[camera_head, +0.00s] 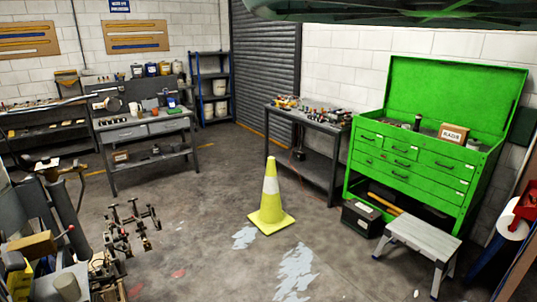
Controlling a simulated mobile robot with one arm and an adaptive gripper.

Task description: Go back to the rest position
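My gripper and arm do not show clearly in the head view. No marked rest position can be seen. A yellow-green traffic cone (270,199) with a white band stands upright on the grey concrete floor (195,225) near the middle of the view.
A green tool chest (415,160) with an open lid stands at right, a grey step stool (418,245) and a black box (361,218) before it. Workbenches (146,130) and a blue shelf (212,88) line the back. Metal parts (131,220) clutter the lower left. Floor around the cone is mostly clear.

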